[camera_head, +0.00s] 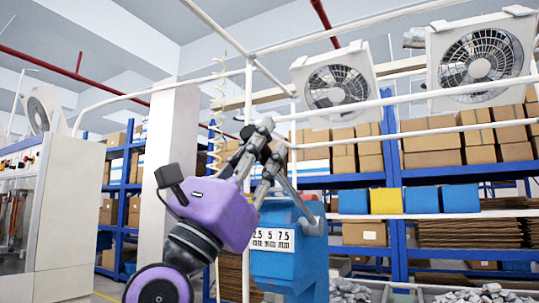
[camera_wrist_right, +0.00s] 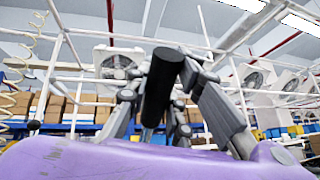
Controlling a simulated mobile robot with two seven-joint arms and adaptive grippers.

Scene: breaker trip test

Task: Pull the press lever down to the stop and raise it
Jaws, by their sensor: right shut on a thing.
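The blue press (camera_head: 290,265) stands at the lower middle of the head view, with a white scale plate (camera_head: 272,239) reading 2.5, 5 and 7.5. My right gripper (camera_head: 271,142), on its purple wrist body, is raised in front of and above the press. Its grey fingers also show in the right wrist view (camera_wrist_right: 163,92). They are shut on the black grip of the press lever (camera_wrist_right: 160,82), which stands up between them. In the head view the fingers and wrist hide most of the lever. My left gripper is in neither view.
Blue shelves with cardboard boxes (camera_head: 433,145) and blue and yellow bins (camera_head: 386,201) stand behind. Fans (camera_head: 338,87) hang above on white rails. A white cabinet (camera_head: 50,205) stands at the left. A crate of grey parts (camera_head: 350,291) is right of the press.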

